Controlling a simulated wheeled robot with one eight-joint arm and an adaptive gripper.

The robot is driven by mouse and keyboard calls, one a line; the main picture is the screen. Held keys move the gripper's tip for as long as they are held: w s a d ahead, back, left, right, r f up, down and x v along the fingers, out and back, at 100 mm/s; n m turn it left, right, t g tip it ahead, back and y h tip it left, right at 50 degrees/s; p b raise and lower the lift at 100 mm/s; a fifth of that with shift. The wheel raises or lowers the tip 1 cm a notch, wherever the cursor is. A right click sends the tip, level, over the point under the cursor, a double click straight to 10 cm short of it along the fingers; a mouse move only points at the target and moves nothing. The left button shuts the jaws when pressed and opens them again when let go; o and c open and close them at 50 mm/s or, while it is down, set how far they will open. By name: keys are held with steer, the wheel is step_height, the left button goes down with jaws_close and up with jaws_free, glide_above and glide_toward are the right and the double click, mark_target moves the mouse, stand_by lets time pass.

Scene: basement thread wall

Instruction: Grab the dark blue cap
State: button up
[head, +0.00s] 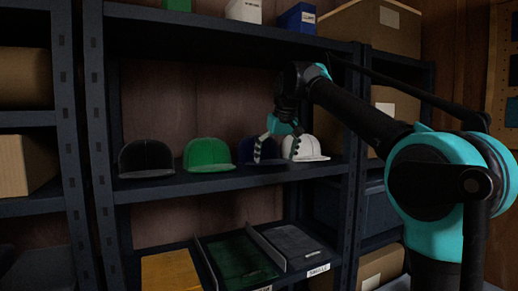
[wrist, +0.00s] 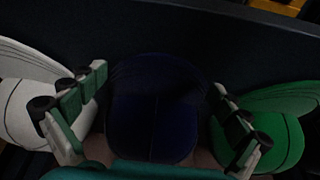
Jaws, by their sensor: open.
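The dark blue cap (head: 248,152) sits on the middle shelf (head: 225,181), between the green cap (head: 207,155) and the white cap (head: 308,150). In the head view it is partly hidden by my gripper (head: 276,150). In the wrist view the dark blue cap (wrist: 155,110) lies between the two spread fingers of my gripper (wrist: 157,130). The gripper is open and over the cap; I cannot tell whether the fingers touch it. One finger is close to the white cap (wrist: 30,100), the other close to the green cap (wrist: 275,125).
A black cap (head: 146,158) stands at the left end of the same shelf. Shelf posts (head: 98,150) flank the bay. The shelf above holds small boxes (head: 297,18); the lower one holds yellow, green and grey items (head: 240,257). Little room separates the caps.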

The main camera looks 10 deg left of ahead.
steer(key=c, duration=1.2)
steer(key=shift+r, duration=0.1)
